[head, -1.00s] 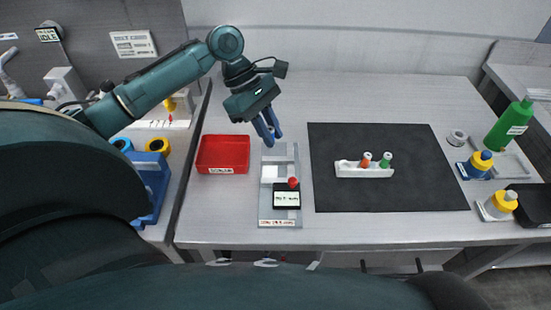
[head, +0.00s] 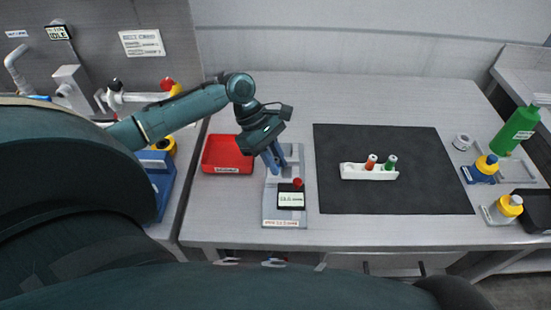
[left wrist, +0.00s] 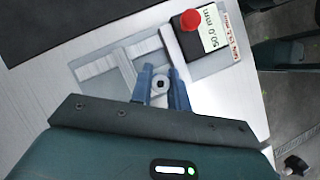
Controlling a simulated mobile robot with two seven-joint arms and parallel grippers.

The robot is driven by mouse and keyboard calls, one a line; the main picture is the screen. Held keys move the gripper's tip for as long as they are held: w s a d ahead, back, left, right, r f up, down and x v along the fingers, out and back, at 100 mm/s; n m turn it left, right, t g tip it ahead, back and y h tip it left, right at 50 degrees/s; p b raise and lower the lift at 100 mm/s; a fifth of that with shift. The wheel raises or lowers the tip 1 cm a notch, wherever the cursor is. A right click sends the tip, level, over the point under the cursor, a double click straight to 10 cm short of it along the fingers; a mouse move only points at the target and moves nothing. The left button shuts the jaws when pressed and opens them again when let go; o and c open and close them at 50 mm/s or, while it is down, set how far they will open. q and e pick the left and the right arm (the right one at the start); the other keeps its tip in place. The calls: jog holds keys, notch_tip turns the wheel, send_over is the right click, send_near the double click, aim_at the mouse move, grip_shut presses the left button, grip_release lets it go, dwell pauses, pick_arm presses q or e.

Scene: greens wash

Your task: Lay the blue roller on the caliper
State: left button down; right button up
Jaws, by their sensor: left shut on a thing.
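The caliper (head: 286,217) is a grey flat fixture with a black-framed display and a red knob, on the bench left of the black mat. In the left wrist view its display (left wrist: 209,28) reads 50.0 mm. My left gripper (head: 275,163) points down at the caliper's far part, beyond the display. Its blue fingers are shut on a small round piece with a pale end and dark centre hole (left wrist: 160,85), which I take for the blue roller. Its side is mostly hidden by the fingers. I cannot tell whether it touches the caliper. My right gripper is not in view.
A red tray (head: 228,168) is close left of the caliper. Bottles (head: 516,130) stand at the right.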

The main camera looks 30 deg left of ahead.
pick_arm(q)
jog(key=c, duration=1.6)
grip_release()
jog(key=shift+v, duration=6.1)
jog(key=shift+d, duration=0.15)
